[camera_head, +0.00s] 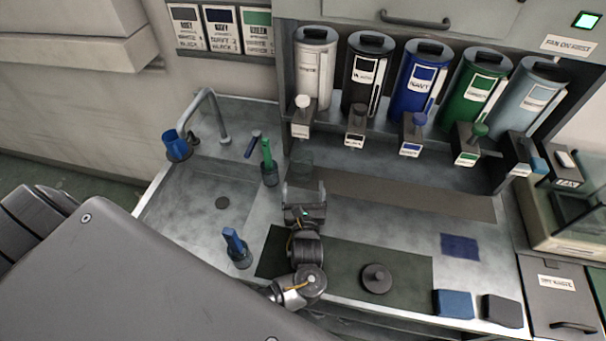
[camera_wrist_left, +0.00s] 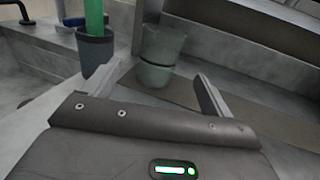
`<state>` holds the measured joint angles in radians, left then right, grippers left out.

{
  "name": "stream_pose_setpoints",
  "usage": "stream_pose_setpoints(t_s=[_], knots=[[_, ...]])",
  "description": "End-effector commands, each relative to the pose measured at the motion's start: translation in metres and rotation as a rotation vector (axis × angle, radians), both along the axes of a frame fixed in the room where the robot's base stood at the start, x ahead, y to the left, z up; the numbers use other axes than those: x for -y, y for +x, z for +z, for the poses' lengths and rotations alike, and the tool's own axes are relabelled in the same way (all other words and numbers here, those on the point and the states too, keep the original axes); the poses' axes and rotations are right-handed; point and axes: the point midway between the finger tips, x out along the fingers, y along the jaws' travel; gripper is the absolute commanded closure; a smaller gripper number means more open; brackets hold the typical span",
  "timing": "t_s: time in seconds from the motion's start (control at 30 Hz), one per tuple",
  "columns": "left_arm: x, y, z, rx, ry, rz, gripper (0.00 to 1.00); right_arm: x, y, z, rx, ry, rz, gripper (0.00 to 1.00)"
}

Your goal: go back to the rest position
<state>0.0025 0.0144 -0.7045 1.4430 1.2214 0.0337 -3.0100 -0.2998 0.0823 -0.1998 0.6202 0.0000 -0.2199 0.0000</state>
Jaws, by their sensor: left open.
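My left gripper (camera_head: 305,188) is over the counter (camera_head: 350,215), above the back left of the dark mat (camera_head: 408,278). Its jaws are apart with nothing between them, and they point towards the back of the counter. In the left wrist view both fingers of the left gripper (camera_wrist_left: 157,72) show spread. A translucent greenish cup (camera_head: 302,161) stands beyond the fingertips, apart from them; in the wrist view it looks like two stacked cups (camera_wrist_left: 158,72). My right gripper is not in view.
A dark holder (camera_head: 269,177) with a green-handled tool stands left of the gripper. Another holder (camera_head: 240,258) with a blue tool stands nearer. A round dark knob-like object (camera_head: 376,279) sits on the mat. Several labelled dispensers (camera_head: 415,80) line the back. A sink tap (camera_head: 213,105) is at left.

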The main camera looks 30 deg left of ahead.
Motion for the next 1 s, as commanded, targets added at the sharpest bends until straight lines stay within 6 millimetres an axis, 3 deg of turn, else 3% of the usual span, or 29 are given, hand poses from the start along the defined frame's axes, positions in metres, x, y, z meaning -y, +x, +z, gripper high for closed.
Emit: stream_pose_setpoints(t_s=[0.23,0.8,0.9,1.0], knots=[[0.009,-0.016,0.000,0.001,0.000,-0.001,0.15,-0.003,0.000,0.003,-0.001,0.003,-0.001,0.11],[0.011,-0.016,0.000,0.000,-0.002,-0.006,0.15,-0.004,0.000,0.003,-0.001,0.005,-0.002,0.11],[0.027,-0.009,0.001,-0.004,-0.019,-0.051,0.15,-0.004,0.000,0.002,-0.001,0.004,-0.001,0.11],[0.065,0.005,0.003,-0.016,-0.055,-0.164,0.15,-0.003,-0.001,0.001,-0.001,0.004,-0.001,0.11]])
